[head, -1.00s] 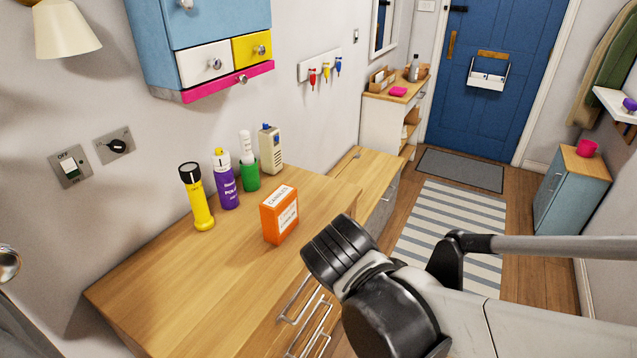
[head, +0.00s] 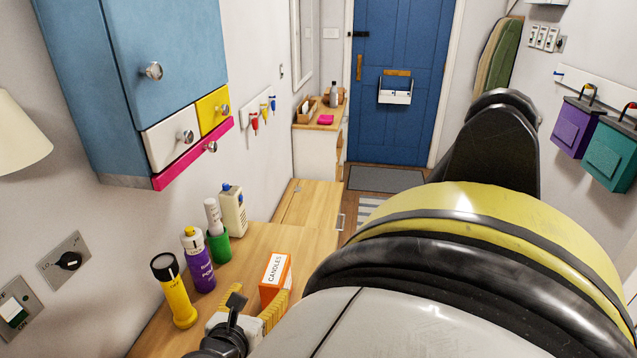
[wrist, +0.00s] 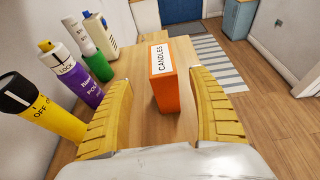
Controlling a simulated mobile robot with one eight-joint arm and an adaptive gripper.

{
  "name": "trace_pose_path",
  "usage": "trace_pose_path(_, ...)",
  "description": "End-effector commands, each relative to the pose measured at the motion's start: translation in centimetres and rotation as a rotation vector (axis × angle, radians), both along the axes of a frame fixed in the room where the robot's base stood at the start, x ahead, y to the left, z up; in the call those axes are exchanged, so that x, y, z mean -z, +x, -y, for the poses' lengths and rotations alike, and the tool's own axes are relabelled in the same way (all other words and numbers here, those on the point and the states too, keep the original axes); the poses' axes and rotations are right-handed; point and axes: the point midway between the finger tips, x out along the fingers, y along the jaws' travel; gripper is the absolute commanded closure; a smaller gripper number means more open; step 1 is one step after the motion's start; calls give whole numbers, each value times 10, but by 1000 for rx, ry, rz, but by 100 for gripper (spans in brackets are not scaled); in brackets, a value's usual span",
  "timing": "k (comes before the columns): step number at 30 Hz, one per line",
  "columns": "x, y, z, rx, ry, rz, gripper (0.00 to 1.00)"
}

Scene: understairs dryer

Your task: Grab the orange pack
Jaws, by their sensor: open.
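The orange pack (head: 273,276), a box with a white "CANDLES" label, stands upright on the wooden worktop (head: 262,238). The wrist view shows the pack (wrist: 172,92) between and a little beyond the yellow ridged fingers of my gripper (wrist: 168,112). The gripper is open and empty, with a gap visible on both sides of the pack.
A yellow torch (head: 174,291), a purple spray can (head: 199,263), a green cup (head: 218,246) holding a white item, and a cream walkie-talkie-like device (head: 233,211) stand left of the pack. A blue wall cabinet (head: 160,70) hangs above. The worktop behind the pack is clear.

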Motion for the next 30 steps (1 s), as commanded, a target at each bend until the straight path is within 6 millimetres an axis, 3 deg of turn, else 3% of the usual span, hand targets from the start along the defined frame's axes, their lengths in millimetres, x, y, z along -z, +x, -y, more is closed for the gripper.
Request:
trace_pose_path(6, 16, 35, 4, 4, -1, 1, 30)
trace_pose_path(14, 21, 53, 5, 4, 1, 0, 30)
trace_pose_path(22, 33, 91, 10, 4, 0, 0, 30)
trace_pose_path(30, 33, 97, 10, 2, 1, 0, 30)
